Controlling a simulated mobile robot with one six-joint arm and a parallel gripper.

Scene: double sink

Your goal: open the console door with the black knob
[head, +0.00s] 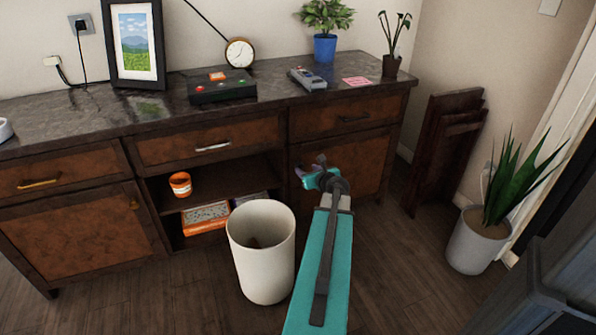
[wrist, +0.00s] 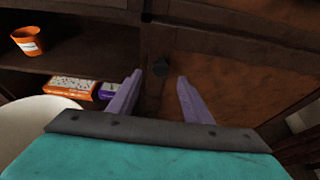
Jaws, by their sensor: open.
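The right console door (head: 362,160) is a reddish-brown panel in a dark frame, and it looks shut. It fills the right of the wrist view (wrist: 235,75). Its black knob (wrist: 161,66) sits near the door's upper left edge; in the head view I cannot make it out behind my gripper. My gripper (head: 309,166) is open in front of that door edge. In the wrist view, its two purple fingers (wrist: 160,76) are spread, with the knob between and just beyond their tips. I cannot tell how much depth separates them.
A white bin (head: 261,250) stands on the floor left of my arm. The open shelf holds an orange cup (head: 180,185) and boxes (head: 205,216). The left door (head: 80,232) has a brass-coloured knob. Folded wooden panels (head: 440,150) and a potted plant (head: 480,235) stand right.

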